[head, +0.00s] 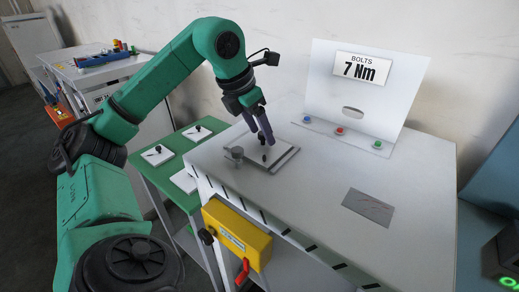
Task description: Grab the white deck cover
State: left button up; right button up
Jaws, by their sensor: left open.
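A light plate, which looks like the white deck cover (283,160), lies flat on the white workbench (335,185). A small black knob (264,157) stands up from it. A grey metal post (237,155) is at its left edge. My left gripper (267,143) points down just above the plate, close to the knob. Its fingers are open; the picture does not settle whether they touch the knob. My right gripper is not in view.
Similar white plates with black knobs (158,155) lie on a green cart (152,180) at the left. An upright panel with buttons (340,131) stands at the back of the bench. A yellow box (237,238) hangs on its front. The bench's right part is mostly clear.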

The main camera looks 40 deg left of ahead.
pick_arm(q)
jog(key=shift+w, duration=0.1)
grip_shut()
